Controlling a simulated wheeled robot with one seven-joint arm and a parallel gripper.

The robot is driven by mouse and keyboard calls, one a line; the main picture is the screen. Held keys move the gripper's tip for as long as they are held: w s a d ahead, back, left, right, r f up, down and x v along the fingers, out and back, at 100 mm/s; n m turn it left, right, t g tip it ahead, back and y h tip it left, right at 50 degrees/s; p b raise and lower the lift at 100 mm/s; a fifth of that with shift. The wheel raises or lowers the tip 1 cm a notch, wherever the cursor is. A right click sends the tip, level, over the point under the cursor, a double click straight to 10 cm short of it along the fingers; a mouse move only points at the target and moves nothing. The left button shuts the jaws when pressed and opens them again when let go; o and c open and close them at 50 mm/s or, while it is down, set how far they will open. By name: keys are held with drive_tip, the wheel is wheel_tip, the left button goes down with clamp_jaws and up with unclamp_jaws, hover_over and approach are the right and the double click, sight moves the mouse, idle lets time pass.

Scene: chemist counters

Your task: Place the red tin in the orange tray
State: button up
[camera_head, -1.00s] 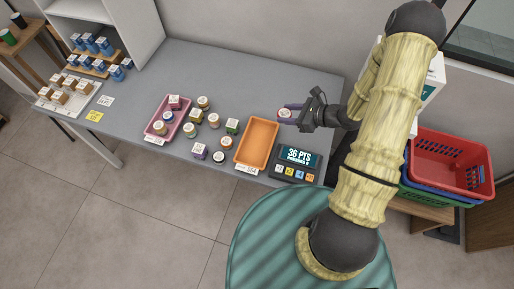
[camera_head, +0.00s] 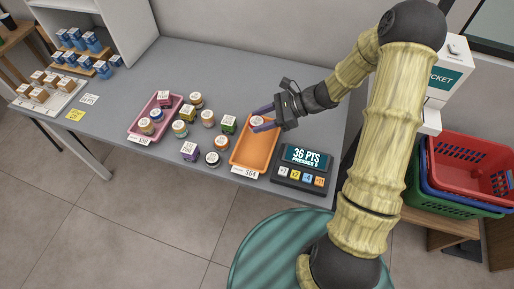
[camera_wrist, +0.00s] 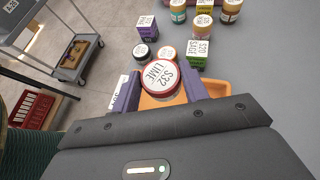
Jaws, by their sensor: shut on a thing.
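The red tin (camera_wrist: 160,78) has a white lid label reading "S32 LIME" and a red rim. My gripper (camera_wrist: 158,84), with purple fingers, is shut on it, one finger on each side. In the head view, my gripper (camera_head: 259,122) holds the tin (camera_head: 257,120) over the far half of the orange tray (camera_head: 251,152). Whether the tin touches the tray cannot be told. The visible near part of the tray is empty. In the wrist view, only part of the orange tray (camera_wrist: 150,103) shows behind the tin.
Left of the tray stand several tins and boxes, including a purple box (camera_head: 189,151) and a green box (camera_head: 228,124). A pink tray (camera_head: 144,128) holds more items. A points display (camera_head: 304,165) sits close on the right. The counter behind is clear.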

hover_over(261, 145)
drive_tip(key=shift+f, duration=2.9)
drive_tip(key=shift+f+p, duration=0.35)
drive_tip(key=shift+f, duration=1.75)
drive_tip(key=shift+f, duration=0.15)
drive_tip(key=o, duration=1)
